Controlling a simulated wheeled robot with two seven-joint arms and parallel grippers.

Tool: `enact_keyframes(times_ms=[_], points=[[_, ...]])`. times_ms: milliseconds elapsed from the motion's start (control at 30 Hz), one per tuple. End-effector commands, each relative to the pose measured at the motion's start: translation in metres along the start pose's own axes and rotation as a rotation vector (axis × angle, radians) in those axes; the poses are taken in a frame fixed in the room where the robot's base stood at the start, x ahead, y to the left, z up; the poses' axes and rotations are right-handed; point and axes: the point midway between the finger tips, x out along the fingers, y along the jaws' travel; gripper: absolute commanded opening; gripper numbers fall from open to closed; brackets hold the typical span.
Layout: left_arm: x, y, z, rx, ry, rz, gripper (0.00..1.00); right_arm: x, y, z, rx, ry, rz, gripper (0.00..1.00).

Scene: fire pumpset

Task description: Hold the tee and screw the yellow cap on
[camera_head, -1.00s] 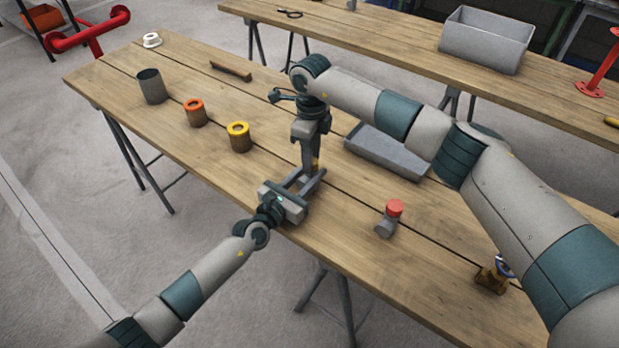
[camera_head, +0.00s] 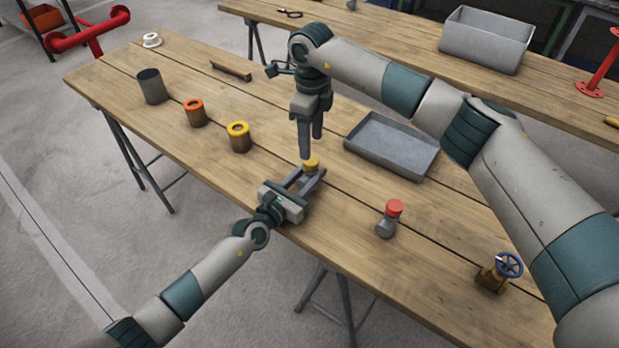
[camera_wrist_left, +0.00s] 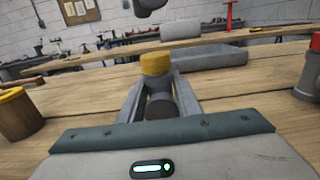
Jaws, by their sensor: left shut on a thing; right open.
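My left gripper (camera_head: 305,184) is shut on a grey tee at the table's front part. The tee (camera_wrist_left: 160,103) shows between the fingers in the left wrist view. The yellow cap (camera_head: 311,163) sits on top of the tee, and it also shows in the left wrist view (camera_wrist_left: 155,63). I cannot tell how tightly it is seated. My right gripper (camera_head: 311,150) is open and empty, pointing down just above and behind the cap. The tee is mostly hidden by my left fingers in the head view.
A red-capped grey fitting (camera_head: 388,222) and a brass valve with blue wheel (camera_head: 494,275) stand to the right. A grey tray (camera_head: 392,147) lies behind.

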Motion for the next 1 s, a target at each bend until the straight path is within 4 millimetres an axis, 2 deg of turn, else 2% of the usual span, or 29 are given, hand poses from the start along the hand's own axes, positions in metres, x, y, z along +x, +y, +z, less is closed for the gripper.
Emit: enact_keyframes(times_ms=[100,300,467,733,767,833,1000], points=[[0.0,0.0,0.0,0.0,0.0,0.0,0.0,-0.022,-0.001,0.0,0.001,0.0,-0.003,0.51],[0.0,0.0,0.0,0.0,0.0,0.0,0.0,-0.047,-0.001,0.0,0.001,0.0,-0.001,0.51],[0.0,0.0,0.0,0.0,0.0,0.0,0.0,-0.054,0.0,0.0,0.001,0.0,0.001,0.51],[0.0,0.0,0.0,0.0,0.0,0.0,0.0,-0.055,0.0,0.0,0.001,0.0,0.001,0.51],[0.0,0.0,0.0,0.0,0.0,0.0,0.35,-0.055,0.0,0.0,0.001,0.0,0.001,0.51],[0.0,0.0,0.0,0.0,0.0,0.0,0.52,-0.055,0.0,0.0,0.001,0.0,0.001,0.51],[0.0,0.0,0.0,0.0,0.0,0.0,0.53,-0.055,0.0,0.0,0.001,0.0,0.001,0.51]])
